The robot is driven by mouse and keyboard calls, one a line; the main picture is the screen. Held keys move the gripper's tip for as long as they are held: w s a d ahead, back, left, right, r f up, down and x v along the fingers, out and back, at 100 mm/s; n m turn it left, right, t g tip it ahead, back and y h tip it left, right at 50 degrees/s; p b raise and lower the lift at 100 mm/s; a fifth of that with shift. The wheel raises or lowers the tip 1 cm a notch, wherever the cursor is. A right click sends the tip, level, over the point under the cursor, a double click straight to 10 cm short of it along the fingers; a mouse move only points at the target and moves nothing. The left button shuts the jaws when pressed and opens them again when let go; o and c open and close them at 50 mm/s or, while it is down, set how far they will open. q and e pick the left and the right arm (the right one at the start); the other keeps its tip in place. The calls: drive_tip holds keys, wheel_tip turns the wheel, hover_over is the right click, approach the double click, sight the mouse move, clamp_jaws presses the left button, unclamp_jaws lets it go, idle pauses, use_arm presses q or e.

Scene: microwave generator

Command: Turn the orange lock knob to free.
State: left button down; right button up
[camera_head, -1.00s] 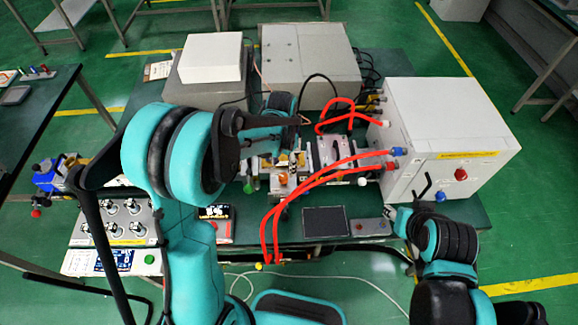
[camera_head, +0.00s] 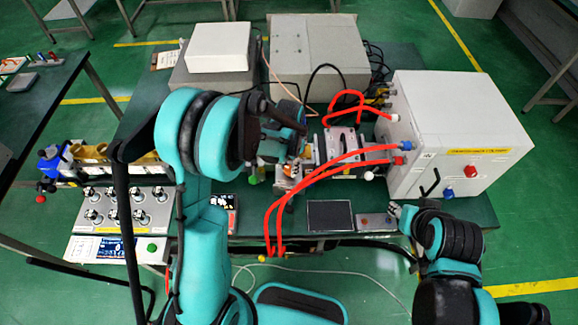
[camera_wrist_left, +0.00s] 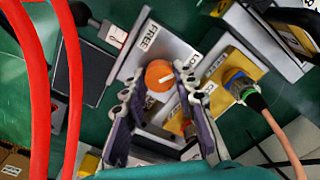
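The orange knob (camera_wrist_left: 159,76) shows in the left wrist view on a light plate. The plate carries a FREE label (camera_wrist_left: 149,37) above left of the knob and a partly hidden LOCK label (camera_wrist_left: 187,57) to its right. A white mark on the knob points right, toward the LOCK side. My left gripper (camera_wrist_left: 157,84) is open, with one finger on either side of the knob; contact is not clear. In the head view my left gripper (camera_head: 291,158) hides the knob. My right gripper (camera_head: 395,211) is near the table's front right, its opening too small to tell.
Red cables (camera_head: 315,178) arch close to the right of my left gripper. A white box (camera_head: 450,130) stands at the right, and grey boxes (camera_head: 318,55) stand at the back. A black screen (camera_head: 330,215) lies in front. A tan cable (camera_wrist_left: 285,145) runs near the right finger.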

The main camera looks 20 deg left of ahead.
use_arm(q)
drive_tip(key=shift+n, duration=0.3)
drive_tip(key=shift+n+b, duration=0.5)
drive_tip(key=shift+n, duration=0.4)
drive_tip(key=n+b, duration=0.1)
drive_tip(key=n, duration=0.2)
drive_tip(key=shift+n, duration=0.3)
drive_tip(key=n+b, duration=0.1)
drive_tip(key=n, duration=0.4)
drive_tip(key=shift+n, duration=0.4)
drive_tip(key=c, duration=1.2)
unclamp_jaws()
